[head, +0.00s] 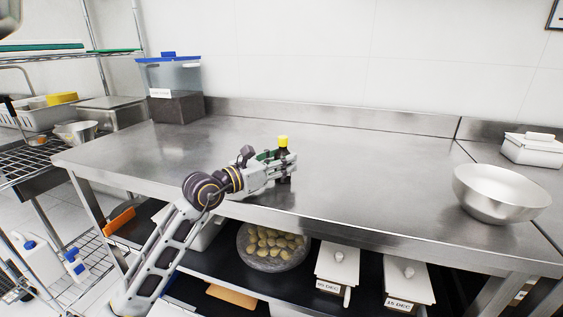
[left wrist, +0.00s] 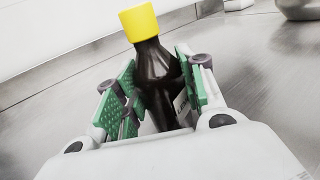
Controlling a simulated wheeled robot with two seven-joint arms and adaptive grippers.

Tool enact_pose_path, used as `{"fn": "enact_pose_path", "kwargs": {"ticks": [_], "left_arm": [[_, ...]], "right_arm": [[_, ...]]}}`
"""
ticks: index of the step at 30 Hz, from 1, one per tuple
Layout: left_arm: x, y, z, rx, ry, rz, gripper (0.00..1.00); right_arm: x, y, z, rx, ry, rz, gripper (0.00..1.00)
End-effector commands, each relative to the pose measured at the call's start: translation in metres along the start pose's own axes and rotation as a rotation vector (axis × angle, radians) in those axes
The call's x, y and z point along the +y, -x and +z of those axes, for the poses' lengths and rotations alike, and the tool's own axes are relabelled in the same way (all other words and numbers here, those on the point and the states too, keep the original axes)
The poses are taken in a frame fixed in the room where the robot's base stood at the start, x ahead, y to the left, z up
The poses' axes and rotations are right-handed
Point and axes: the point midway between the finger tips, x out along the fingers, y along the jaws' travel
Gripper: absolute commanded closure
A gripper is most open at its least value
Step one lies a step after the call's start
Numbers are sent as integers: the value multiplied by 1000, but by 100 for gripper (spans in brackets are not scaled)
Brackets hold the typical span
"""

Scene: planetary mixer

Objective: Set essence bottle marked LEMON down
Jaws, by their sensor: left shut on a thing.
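The essence bottle is dark with a yellow cap (head: 283,141). My left gripper (head: 281,166) is shut on it over the steel table (head: 340,160). In the left wrist view the bottle (left wrist: 152,62) stands between the green finger pads of my left gripper (left wrist: 158,92), close to upright in the head view. My right gripper is not in view.
A steel bowl (head: 500,193) stands at the table's right, near a white lidded box (head: 532,149). A blue-lidded clear container (head: 174,88) stands at the back left. The table around the bottle is clear. Potatoes in a bowl (head: 272,246) and white bins (head: 337,266) sit on the shelf below.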

Motion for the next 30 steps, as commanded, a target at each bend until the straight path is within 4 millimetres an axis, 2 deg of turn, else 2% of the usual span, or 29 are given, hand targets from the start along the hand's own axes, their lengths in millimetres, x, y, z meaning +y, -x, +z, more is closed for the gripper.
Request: {"fn": "enact_pose_path", "kwargs": {"ticks": [3,4,9,23,30], "left_arm": [[0,0,-2,0,0,0,87],[0,0,-3,1,1,0,59],[0,0,-3,1,0,0,39],[0,1,1,0,0,0,39],[1,18,0,1,1,1,39]], "right_arm": [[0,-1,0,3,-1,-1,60],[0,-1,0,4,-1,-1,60],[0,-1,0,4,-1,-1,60],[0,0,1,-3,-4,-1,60],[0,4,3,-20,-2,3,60]]}}
